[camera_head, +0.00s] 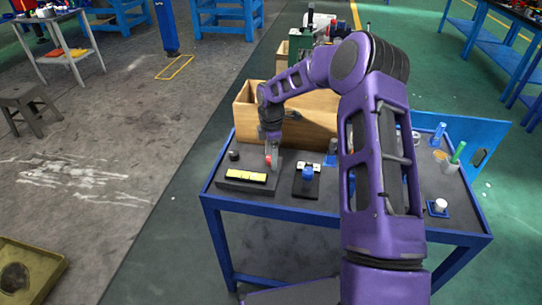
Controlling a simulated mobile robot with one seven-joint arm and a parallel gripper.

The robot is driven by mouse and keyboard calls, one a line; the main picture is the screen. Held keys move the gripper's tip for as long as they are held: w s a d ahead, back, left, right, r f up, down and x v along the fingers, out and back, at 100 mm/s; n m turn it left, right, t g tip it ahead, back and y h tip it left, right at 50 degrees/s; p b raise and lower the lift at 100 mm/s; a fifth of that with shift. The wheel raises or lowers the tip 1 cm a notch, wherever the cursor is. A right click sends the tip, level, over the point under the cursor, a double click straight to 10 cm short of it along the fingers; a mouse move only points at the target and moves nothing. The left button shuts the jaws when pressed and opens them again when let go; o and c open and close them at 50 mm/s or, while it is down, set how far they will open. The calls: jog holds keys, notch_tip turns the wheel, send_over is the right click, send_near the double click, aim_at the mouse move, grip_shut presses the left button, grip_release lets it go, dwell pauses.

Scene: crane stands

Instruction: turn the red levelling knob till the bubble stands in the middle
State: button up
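The yellow level vial (246,175) lies on a dark base plate (236,187) at the table's left front. The bubble is too small to make out. The red levelling knob (268,160) shows as a small patch of red at the right end of that base. My gripper (271,162) points down at the knob from above, with its fingers around or right beside it. I cannot tell whether they touch it, and the finger gap is too small to judge. A dark knob (233,155) stands at the base's back left corner.
A blue-topped device on a black plate (307,190) stands just right of the level. A wooden box (310,116) stands behind my gripper. My arm hides the table's middle right. A white knob on a blue plate (440,205) and a green-handled item (457,153) are at right.

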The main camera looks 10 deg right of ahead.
grip_shut()
jog(key=shift+m, duration=0.3)
jog(key=m, duration=0.4)
jog(key=shift+m+b, duration=0.3)
jog(key=m, duration=0.9)
jog(key=shift+m+b, duration=0.4)
jog(key=m, duration=0.4)
jog(key=shift+m, duration=0.4)
